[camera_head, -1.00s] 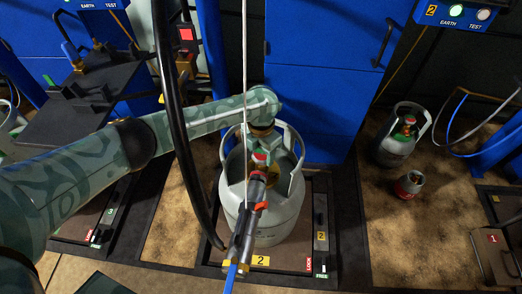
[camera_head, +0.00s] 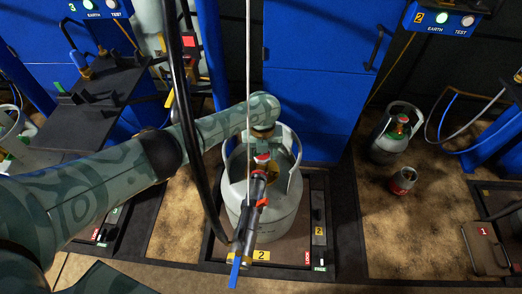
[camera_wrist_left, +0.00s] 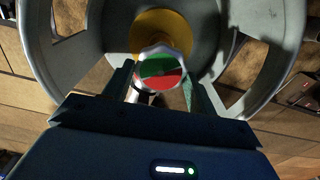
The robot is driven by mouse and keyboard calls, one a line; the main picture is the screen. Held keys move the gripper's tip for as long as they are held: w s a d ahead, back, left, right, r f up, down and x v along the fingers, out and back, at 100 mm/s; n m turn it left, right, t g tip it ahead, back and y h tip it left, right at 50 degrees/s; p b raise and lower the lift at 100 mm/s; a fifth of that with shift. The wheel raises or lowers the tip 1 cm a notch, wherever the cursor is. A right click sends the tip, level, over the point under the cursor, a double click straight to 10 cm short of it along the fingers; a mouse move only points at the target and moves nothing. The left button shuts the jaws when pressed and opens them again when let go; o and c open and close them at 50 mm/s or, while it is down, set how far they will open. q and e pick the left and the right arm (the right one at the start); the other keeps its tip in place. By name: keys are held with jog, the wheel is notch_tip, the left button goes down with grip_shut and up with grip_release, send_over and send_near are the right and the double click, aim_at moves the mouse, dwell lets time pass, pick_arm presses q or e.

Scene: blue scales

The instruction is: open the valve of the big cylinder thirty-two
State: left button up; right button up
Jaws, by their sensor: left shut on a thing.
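The big cylinder (camera_head: 285,220) is grey, with a handled collar. It stands upright on the scale with the yellow 2 label; no number thirty-two is readable. Its valve knob (camera_wrist_left: 160,68) has a green and red top and a silvery rim, in front of a yellow ring in the left wrist view. In the head view the valve's red top (camera_head: 262,158) shows inside the collar. My left gripper (camera_wrist_left: 160,88) has its fingers on both sides of the knob and is shut on it. In the head view my left gripper (camera_head: 263,140) reaches down into the collar. My right gripper is not in view.
A filling connector (camera_head: 247,225) with a red lever and blue end is at the valve, in front of the cylinder. A black hose (camera_head: 185,130) hangs left of it. A smaller grey cylinder (camera_head: 390,146) and a small red one (camera_head: 403,180) stand right. Blue cabinets (camera_head: 315,110) stand behind.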

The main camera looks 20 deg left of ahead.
pick_arm(q)
jog(key=shift+n, duration=0.9)
jog(key=n+p, duration=0.1)
jog(key=n, duration=0.1)
jog(key=shift+d+n, duration=0.1)
jog(key=shift+n, duration=0.3)
jog(key=n, duration=0.4)
jog(key=shift+w+n+p, duration=0.1)
jog(key=shift+n+p, duration=0.2)
jog(key=shift+p, duration=0.05)
jog(key=n, duration=0.2)
jog(key=shift+n, duration=0.4)
jog(key=n, duration=0.2)
jog(key=shift+w+n, duration=0.1)
jog(key=shift+n, duration=0.2)
jog(key=n, duration=0.4)
jog(key=shift+w+n, duration=0.1)
jog(key=shift+n, duration=0.2)
jog(key=n, duration=0.4)
jog(key=shift+w+n, duration=0.1)
jog(key=shift+n, duration=1.3)
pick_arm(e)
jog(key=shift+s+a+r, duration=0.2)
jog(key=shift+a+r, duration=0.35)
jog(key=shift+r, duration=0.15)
